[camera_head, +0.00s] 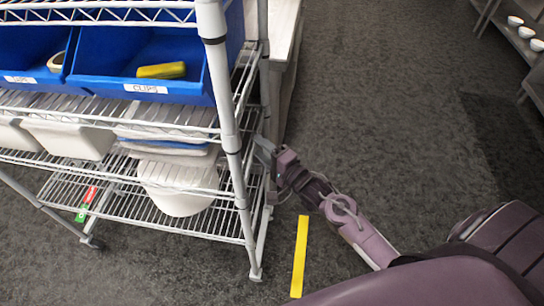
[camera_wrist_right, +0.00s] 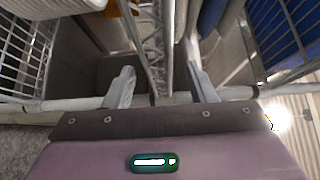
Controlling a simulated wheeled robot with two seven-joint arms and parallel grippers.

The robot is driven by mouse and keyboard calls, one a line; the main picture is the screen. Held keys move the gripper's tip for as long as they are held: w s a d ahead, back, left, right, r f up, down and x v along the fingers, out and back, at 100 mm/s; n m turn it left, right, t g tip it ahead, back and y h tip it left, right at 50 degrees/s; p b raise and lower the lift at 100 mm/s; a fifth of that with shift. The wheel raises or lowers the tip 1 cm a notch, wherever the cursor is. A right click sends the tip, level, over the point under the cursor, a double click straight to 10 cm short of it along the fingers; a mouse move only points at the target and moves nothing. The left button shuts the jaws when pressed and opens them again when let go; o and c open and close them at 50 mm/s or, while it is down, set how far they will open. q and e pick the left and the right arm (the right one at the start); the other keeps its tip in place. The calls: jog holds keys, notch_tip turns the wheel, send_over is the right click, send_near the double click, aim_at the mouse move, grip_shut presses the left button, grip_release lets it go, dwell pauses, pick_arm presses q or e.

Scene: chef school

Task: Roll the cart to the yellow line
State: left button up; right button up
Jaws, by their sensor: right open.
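The cart (camera_head: 229,125) is a wire-shelf unit with grey posts on the left of the head view. The yellow line (camera_head: 299,256) is a short strip on the dark floor, just right of the cart's near corner leg. My right gripper (camera_head: 264,146) is at the cart's right side, at about middle-shelf height. In the right wrist view my right gripper (camera_wrist_right: 161,84) has its two fingers spread apart, with the cart's wire shelf end (camera_wrist_right: 158,45) between and beyond them. I cannot tell whether they touch it. My left gripper is not in view.
Blue bins (camera_head: 100,75) with a yellow item stand on the cart's upper shelf. White containers (camera_head: 180,185) sit lower. A pale bench (camera_head: 285,40) stands behind the cart. Shelving with bowls (camera_head: 526,32) is at the far right. Floor between is clear.

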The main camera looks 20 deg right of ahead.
jog(key=shift+x, duration=1.4)
grip_shut()
dwell(0.5)
